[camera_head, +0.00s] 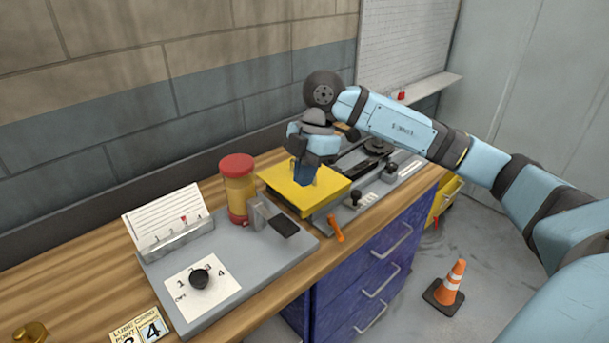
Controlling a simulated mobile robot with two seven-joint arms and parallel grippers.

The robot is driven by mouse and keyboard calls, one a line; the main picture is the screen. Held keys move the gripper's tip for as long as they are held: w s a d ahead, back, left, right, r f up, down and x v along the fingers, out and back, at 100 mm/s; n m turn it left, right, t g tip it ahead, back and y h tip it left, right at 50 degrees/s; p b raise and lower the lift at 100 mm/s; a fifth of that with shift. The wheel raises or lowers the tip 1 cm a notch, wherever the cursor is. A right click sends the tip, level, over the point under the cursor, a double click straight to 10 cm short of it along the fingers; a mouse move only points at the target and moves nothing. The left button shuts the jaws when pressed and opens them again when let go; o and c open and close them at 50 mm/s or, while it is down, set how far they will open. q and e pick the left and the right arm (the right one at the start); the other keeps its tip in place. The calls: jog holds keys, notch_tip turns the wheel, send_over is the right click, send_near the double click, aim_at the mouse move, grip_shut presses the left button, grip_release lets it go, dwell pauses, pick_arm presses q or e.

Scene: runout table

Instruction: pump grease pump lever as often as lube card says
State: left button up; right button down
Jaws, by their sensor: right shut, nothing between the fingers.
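The grease pump (239,195) is a yellow cylinder with a red cap, upright on a grey plate. Beside it on the right is a lever (284,228) with a black pad on a grey metal bracket. The lube card (140,332) lies at the bottom left edge, partly cut off; it reads "LUBE POINT" and shows a 4 and a partly cut digit that looks like 2. My right gripper (305,176) points down, shut and empty, over a yellow block right of and behind the pump, apart from the lever. My left gripper is not in view.
A black knob (200,278) sits on a white dial card marked OFF and 1 to 4. A card rack (168,222) stands behind it. The yellow block (325,190), an orange handle (336,229) and a grey fixture lie to the right. A traffic cone (451,284) stands on the floor.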

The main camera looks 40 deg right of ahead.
aim_at(295, 230)
jog(key=x, duration=0.9)
jog(key=shift+d+f+p, duration=0.25)
jog(key=shift+f+p, duration=0.1)
jog(key=shift+p, duration=0.05)
jog(key=shift+f, duration=0.6)
